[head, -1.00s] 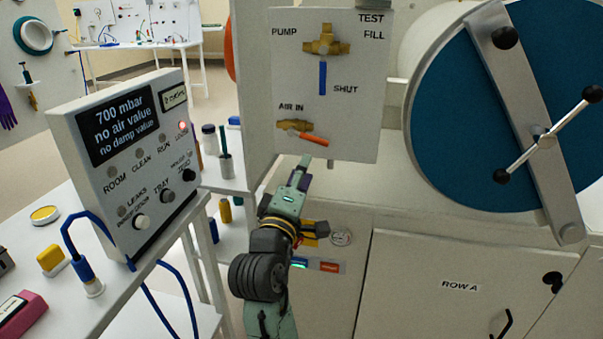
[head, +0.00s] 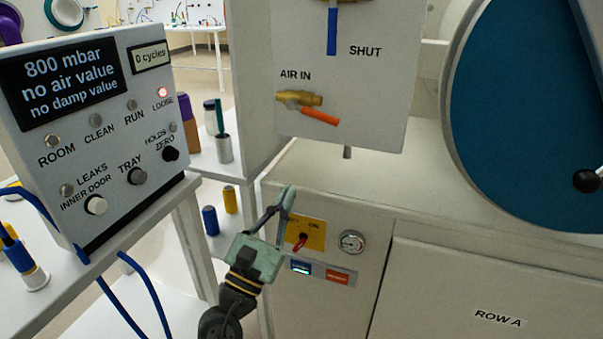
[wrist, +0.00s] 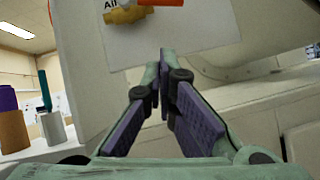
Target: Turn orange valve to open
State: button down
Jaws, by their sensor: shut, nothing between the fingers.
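The orange valve handle (head: 321,116) sits on a brass valve body (head: 300,98) under the AIR IN label on the white panel. The handle points right and slopes slightly down, at an angle to the body. In the wrist view the brass body (wrist: 125,14) shows at the top, with the orange handle (wrist: 165,2) cut off by the edge. My gripper (head: 288,194) is below and left of the valve, apart from it, in front of the cabinet. In the wrist view its fingers (wrist: 163,60) meet at the tips with nothing between them.
A blue valve handle (head: 332,32) marked SHUT hangs above. The display box (head: 100,110) reads 800 mbar and stands at left. A yellow switch plate (head: 304,234) and a gauge (head: 351,242) are behind my gripper. A big blue round door (head: 530,110) is at right.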

aim_at(313, 113)
jog(key=s+r+p+x, duration=0.1)
jog(key=p+x, duration=0.4)
jog(key=x, duration=0.6)
jog(key=shift+d+r, duration=0.2)
jog(key=shift+r, duration=0.55)
jog(key=shift+s, duration=0.15)
jog(key=d+r+p, duration=0.1)
jog(key=p, duration=0.1)
jog(key=shift+s+d+r+p, duration=0.1)
jog(key=shift+s+r+p, duration=0.1)
jog(key=shift+p, duration=0.2)
